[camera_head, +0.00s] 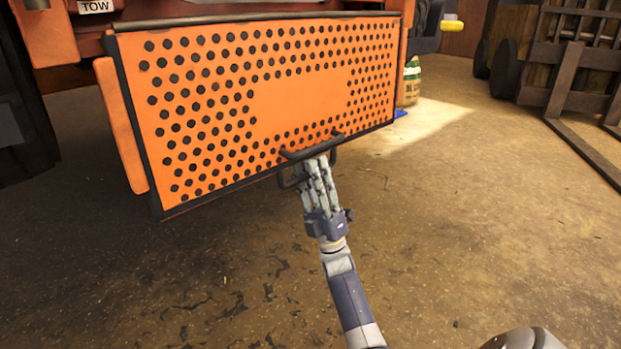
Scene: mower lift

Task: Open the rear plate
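The rear plate (300,97) is an orange panel with rows of dark holes and a plain patch in its middle. It hangs below a dark bar at the back of the orange machine. A dark handle (293,155) sits at the middle of its lower edge. My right gripper (315,166) is at this handle, its fingers reaching up from below and overlapping the bar. The fingers hide part of the handle, and whether they are closed around it is unclear. My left gripper is not in view.
A bottle (411,82) stands on the floor behind the plate's right side. A dark wheel (22,115) is at the left. The concrete floor (470,230) in front is clear.

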